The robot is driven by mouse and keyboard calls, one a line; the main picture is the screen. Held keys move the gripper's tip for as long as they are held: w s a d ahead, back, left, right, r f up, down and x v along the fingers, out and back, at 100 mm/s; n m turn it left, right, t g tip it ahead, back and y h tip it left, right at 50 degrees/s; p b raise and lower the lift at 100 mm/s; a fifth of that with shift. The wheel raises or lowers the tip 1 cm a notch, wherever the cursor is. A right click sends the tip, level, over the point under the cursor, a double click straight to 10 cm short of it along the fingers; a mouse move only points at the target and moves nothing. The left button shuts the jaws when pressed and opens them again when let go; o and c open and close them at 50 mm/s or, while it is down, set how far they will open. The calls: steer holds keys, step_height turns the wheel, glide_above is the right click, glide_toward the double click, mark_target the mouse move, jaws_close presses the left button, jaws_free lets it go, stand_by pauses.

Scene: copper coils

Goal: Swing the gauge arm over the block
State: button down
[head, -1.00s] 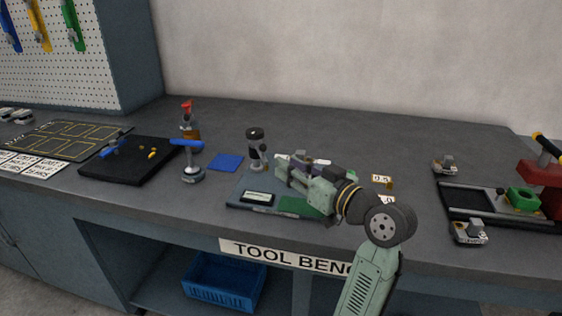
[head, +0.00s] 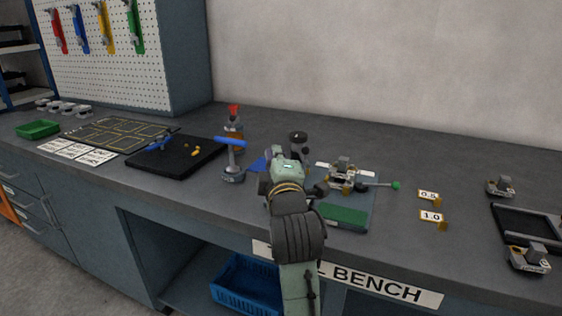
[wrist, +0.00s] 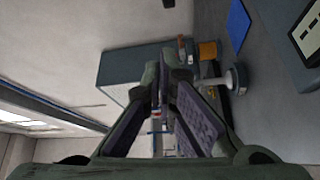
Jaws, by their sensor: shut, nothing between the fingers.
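The gauge station's blue-grey base plate (head: 366,213) is on the bench, partly hidden by my arm. On it stands a small metal clamp-like fixture (head: 343,176). A thin rod with a green knob (head: 395,185) sticks out to its right; I cannot tell whether this is the gauge arm. A green pad (head: 343,216) lies at the plate's front. A dark-topped post (head: 298,141) stands behind my gripper. My gripper (head: 286,160) is left of the fixture, its fingertips hidden in the head view. In the wrist view its fingers (wrist: 160,95) are shut and empty.
A black tray (head: 175,163) lies farther left. Tags (head: 430,215) stand to the right. A blue square (wrist: 238,22) shows in the wrist view.

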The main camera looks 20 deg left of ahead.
mark_target(304, 155)
steer(key=w, duration=0.1)
steer(key=w+d+p, duration=0.1)
steer(key=w, duration=0.2)
steer(key=shift+w+d+f, duration=0.25)
steer(key=shift+d+f, duration=0.05)
steer(key=shift+d, duration=0.1)
